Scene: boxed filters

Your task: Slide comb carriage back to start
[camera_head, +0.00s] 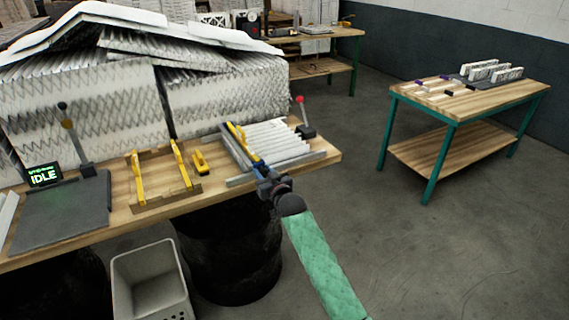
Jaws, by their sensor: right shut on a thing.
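The comb carriage (238,136) is a yellow bar lying along the left part of a grey ribbed bed (280,142) on the wooden bench. My right gripper (260,167), on the arm with the green sleeve, is at the near end of this bar. It is shut on the comb carriage there; its fingers are small and partly hide the grip. Pale ribs or pleats show to the right of the bar. A red-knobbed lever (302,115) stands at the bed's far right corner. My left gripper is not in view.
A wooden frame with yellow rails (160,178), a yellow block (200,162) and a dark plate with an IDLE display (43,175) share the bench (115,212). Large pleated stacks (85,105) stand behind. A bin (150,280) is below.

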